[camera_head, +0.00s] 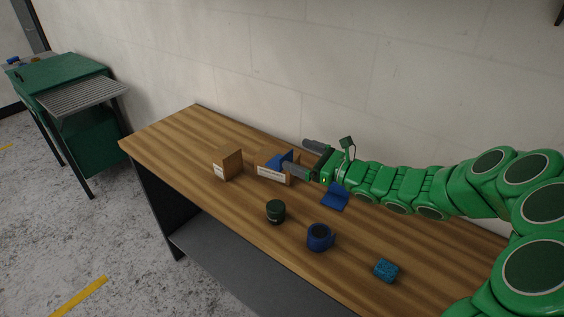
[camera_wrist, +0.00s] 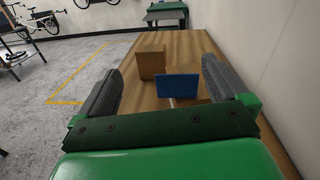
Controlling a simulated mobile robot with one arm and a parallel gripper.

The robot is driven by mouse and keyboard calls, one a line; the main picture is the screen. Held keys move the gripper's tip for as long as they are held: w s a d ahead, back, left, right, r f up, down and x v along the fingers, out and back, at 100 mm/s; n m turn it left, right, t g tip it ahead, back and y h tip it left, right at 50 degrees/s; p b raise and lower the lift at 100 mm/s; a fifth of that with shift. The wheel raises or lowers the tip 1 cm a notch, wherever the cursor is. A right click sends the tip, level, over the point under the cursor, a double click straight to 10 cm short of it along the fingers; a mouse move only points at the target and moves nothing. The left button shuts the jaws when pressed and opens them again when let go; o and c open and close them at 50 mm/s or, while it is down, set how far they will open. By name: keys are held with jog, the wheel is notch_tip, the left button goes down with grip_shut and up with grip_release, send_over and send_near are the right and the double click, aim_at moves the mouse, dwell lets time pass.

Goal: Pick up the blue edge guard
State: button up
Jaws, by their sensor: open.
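A blue edge guard (camera_head: 275,161) shows as an upright blue piece at the low cardboard box on the bench. In the wrist view the blue piece (camera_wrist: 180,88) stands like a flat panel between and beyond my fingers. My gripper (camera_head: 294,156) is open and empty, pointing left along the bench just right of it; its two grey fingers also show in the wrist view (camera_wrist: 162,70). The near finger partly hides the blue piece in the head view. A second blue angled piece (camera_head: 335,198) lies on the bench below my wrist.
The low cardboard box (camera_head: 267,175) and a taller box (camera_head: 228,163) stand ahead of my gripper. A dark green jar (camera_head: 275,211), a blue round item (camera_head: 320,237) and a teal block (camera_head: 386,270) are nearer the front edge. The wall runs close behind; the bench's left end is clear.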

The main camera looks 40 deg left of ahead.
aim_at(287, 155)
jog(key=a+f, duration=0.1)
jog(key=a, duration=0.1)
jog(key=w+a+f+m, duration=0.1)
jog(key=a, duration=0.2)
jog(key=a+f+m+t, duration=0.1)
jog(key=a, duration=0.1)
jog(key=shift+w+a+f, duration=0.2)
jog(key=shift+w+f, duration=0.15)
jog(key=shift+f, duration=0.05)
jog(key=shift+w+a, duration=0.1)
jog(key=shift+a, duration=0.6)
jog(key=c, duration=1.1)
jog(key=shift+o, duration=0.2)
jog(key=shift+r, duration=0.1)
